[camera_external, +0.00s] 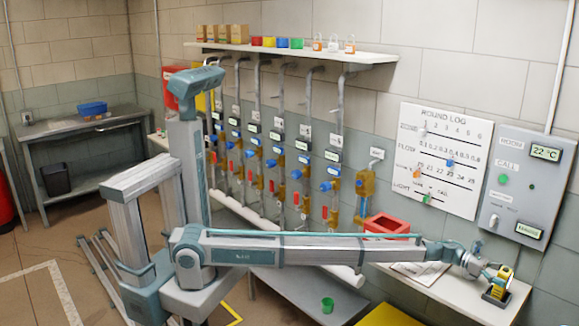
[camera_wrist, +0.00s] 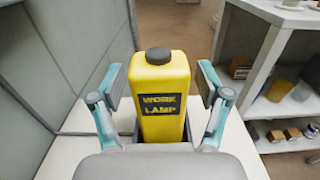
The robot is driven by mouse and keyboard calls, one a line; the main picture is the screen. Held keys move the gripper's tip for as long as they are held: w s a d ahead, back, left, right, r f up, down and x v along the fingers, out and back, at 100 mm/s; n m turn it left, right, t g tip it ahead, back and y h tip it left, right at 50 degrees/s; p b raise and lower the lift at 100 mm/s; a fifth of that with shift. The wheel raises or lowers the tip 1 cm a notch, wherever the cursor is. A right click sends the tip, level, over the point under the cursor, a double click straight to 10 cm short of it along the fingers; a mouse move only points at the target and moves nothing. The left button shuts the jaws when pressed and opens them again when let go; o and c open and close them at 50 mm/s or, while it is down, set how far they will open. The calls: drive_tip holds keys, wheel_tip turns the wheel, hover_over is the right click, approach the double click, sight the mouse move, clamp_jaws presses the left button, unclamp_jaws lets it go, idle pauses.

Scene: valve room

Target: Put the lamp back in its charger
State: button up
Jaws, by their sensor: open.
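The yellow work lamp (camera_wrist: 160,100) stands upright in the wrist view, its dark cap on top and its "WORK LAMP" label facing me. A dark holder, which looks like the charger (camera_wrist: 137,128), shows around its lower part. How deep the lamp sits in it is hidden. In the external view the lamp (camera_external: 503,277) stands in the dark charger (camera_external: 494,294) at the right end of the white bench. My gripper (camera_wrist: 160,84) is open, with one finger on each side of the lamp and a visible gap on both sides. It also shows in the external view (camera_external: 490,271).
A grey control panel (camera_external: 520,190) and a round log board (camera_external: 440,155) are on the wall behind. A clipboard (camera_external: 420,271) and a red bin (camera_external: 387,226) lie left along the bench. A shelf unit (camera_wrist: 275,15) stands at the right in the wrist view.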

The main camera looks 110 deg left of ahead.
drive_tip(key=shift+r, duration=0.15)
drive_tip(key=b+v, duration=0.1)
drive_tip(key=v, duration=0.6)
drive_tip(key=shift+s, duration=0.25)
drive_tip(key=shift+r, duration=0.1)
